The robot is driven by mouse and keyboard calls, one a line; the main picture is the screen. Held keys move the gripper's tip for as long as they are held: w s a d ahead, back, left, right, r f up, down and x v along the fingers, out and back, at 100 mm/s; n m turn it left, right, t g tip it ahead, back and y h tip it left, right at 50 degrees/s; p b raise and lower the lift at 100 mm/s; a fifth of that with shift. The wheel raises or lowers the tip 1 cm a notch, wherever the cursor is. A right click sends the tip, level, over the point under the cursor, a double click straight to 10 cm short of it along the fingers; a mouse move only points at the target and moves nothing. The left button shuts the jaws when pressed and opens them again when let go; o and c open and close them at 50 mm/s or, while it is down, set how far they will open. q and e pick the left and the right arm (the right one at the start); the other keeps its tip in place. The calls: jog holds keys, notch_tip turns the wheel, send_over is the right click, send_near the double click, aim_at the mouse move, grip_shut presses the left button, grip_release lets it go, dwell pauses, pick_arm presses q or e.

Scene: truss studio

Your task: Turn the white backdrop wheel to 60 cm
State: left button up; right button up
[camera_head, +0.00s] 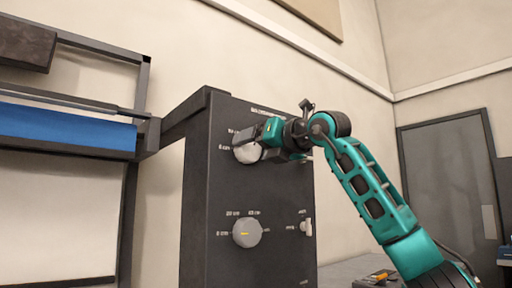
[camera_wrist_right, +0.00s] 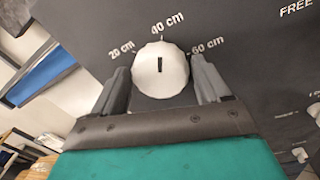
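The white backdrop wheel (camera_head: 246,152) is on the upper part of a dark control cabinet (camera_head: 212,195). In the right wrist view the round white wheel (camera_wrist_right: 160,72) shows face-on, with a black pointer mark. The mark points up to the tick at the "40 cm" label (camera_wrist_right: 167,24). The "20 cm" label (camera_wrist_right: 121,49) is on its left and the "60 cm" label (camera_wrist_right: 208,45) on its right. My right gripper (camera_head: 262,146) is at the wheel, its fingers (camera_wrist_right: 162,84) pressed close on both sides of the rim. My left gripper is not in view.
A rack with a blue roll (camera_head: 65,128) stands on the left. A grey door (camera_head: 450,190) is at the right.

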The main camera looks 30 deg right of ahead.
jog(key=c, duration=0.7)
